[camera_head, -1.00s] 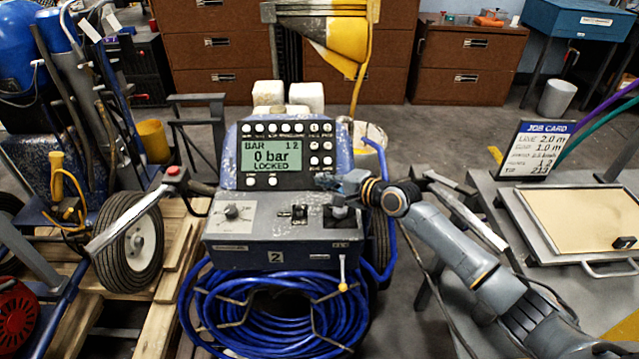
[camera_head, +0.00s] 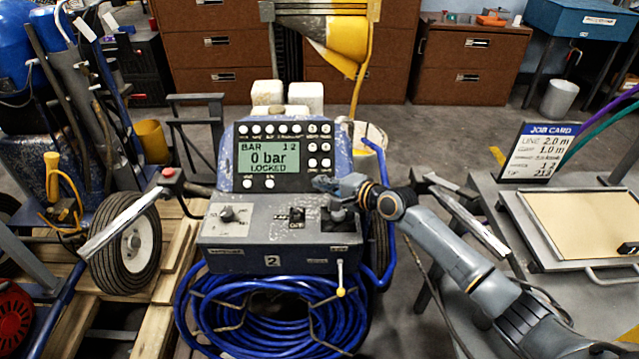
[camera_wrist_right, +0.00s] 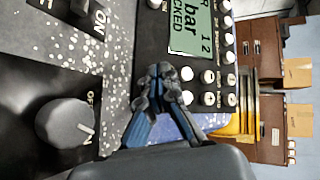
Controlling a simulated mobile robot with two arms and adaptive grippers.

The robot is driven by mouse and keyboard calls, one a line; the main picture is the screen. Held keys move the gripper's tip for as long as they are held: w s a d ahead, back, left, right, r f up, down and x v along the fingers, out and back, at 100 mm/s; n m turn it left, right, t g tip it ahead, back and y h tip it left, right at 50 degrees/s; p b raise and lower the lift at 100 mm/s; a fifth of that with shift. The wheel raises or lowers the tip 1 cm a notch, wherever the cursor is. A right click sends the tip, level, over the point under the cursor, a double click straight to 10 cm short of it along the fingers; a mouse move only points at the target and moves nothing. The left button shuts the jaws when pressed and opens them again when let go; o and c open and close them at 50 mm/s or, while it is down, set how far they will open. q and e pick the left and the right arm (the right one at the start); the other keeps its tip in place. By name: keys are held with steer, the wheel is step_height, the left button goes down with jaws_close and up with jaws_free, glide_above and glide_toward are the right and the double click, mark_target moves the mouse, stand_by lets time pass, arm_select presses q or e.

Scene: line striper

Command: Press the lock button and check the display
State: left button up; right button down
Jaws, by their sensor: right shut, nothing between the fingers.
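The display (camera_head: 268,158) on the line striper's blue console reads "BAR 1 2", "0 bar", "LOCKED". Round white buttons run above it, below it and in a column (camera_head: 320,146) on its right; their labels are too small to tell which is the lock button. My right gripper (camera_head: 322,183) is shut and empty, just below the right-hand button column. In the right wrist view the closed fingertips (camera_wrist_right: 160,78) are close to the buttons (camera_wrist_right: 187,75) beside the partly visible display (camera_wrist_right: 188,30). Contact with a button cannot be told. My left gripper is out of view.
Below the display, the sloping panel carries a knob (camera_head: 228,213) and black switches (camera_head: 297,216). A coiled blue hose (camera_head: 270,310) hangs under it. A job card (camera_head: 540,150) stands on the right-hand table. A handle with a red button (camera_head: 168,172) is on the left.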

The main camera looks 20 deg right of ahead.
stand_by(0.7)
steer(key=shift+w+f+b, duration=0.3)
steer(key=shift+b, duration=0.1)
steer(key=shift+w+d+f+b, duration=0.15)
steer(key=shift+f+b, duration=0.05)
steer(key=shift+b, duration=0.1)
stand_by(0.3)
steer(key=shift+w+f+b, duration=0.15)
steer(key=shift+b, duration=0.15)
stand_by(0.5)
steer(key=shift+s+r+p, duration=0.35)
steer(key=shift+r+p, duration=0.15)
steer(key=shift+p, duration=0.5)
steer(key=shift+s+r+p, duration=0.2)
steer(key=shift+p, duration=0.2)
steer(key=shift+f, duration=0.1)
